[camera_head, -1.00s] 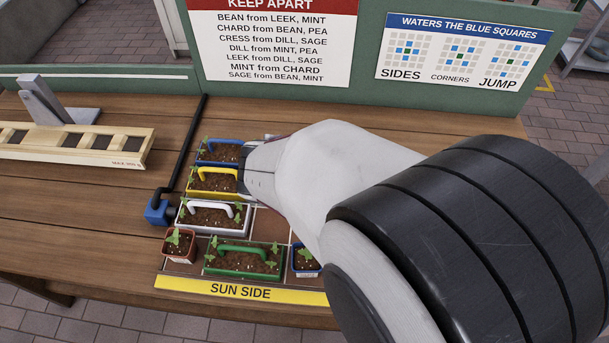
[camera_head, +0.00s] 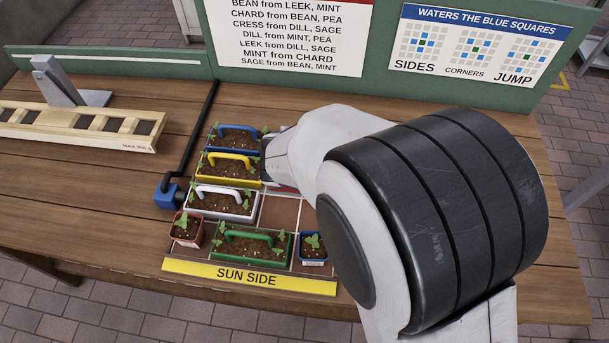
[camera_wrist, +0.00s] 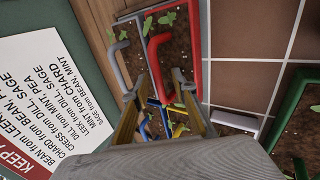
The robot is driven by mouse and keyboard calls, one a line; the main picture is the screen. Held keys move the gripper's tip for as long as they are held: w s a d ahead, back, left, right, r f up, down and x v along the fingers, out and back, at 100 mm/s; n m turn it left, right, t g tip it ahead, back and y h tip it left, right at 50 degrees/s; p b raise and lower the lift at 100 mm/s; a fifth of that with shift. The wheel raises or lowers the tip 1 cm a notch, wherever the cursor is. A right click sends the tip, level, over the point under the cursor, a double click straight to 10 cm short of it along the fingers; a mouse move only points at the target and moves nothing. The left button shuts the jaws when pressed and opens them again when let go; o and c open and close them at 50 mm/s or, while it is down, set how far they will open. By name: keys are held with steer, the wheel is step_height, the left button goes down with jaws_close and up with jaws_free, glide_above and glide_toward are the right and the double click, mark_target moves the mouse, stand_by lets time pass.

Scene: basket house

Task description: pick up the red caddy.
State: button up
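The red caddy (camera_wrist: 193,57) holds soil and seedlings; it shows at the top middle of the wrist view. Its raised red handle (camera_wrist: 157,70) runs toward my gripper. My gripper (camera_wrist: 156,88) is open, with one fingertip on each side of the red handle's line; I cannot tell whether they touch it. The left fingertip is close to the grey handle (camera_wrist: 121,62) of a neighbouring caddy. In the head view my arm hides most of the red caddy and the fingertips.
Blue (camera_head: 238,128), yellow (camera_head: 232,156), white (camera_head: 222,191) and green (camera_head: 250,236) caddies stand close together on the tiled bed. Small pots (camera_head: 187,229) (camera_head: 313,247) flank the green one. A green board with signs (camera_head: 478,45) rises behind. Some tiles (camera_head: 278,213) are bare.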

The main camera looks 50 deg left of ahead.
stand_by(0.5)
jaws_close()
steer(key=shift+r, duration=0.1)
steer(key=shift+r, duration=4.9)
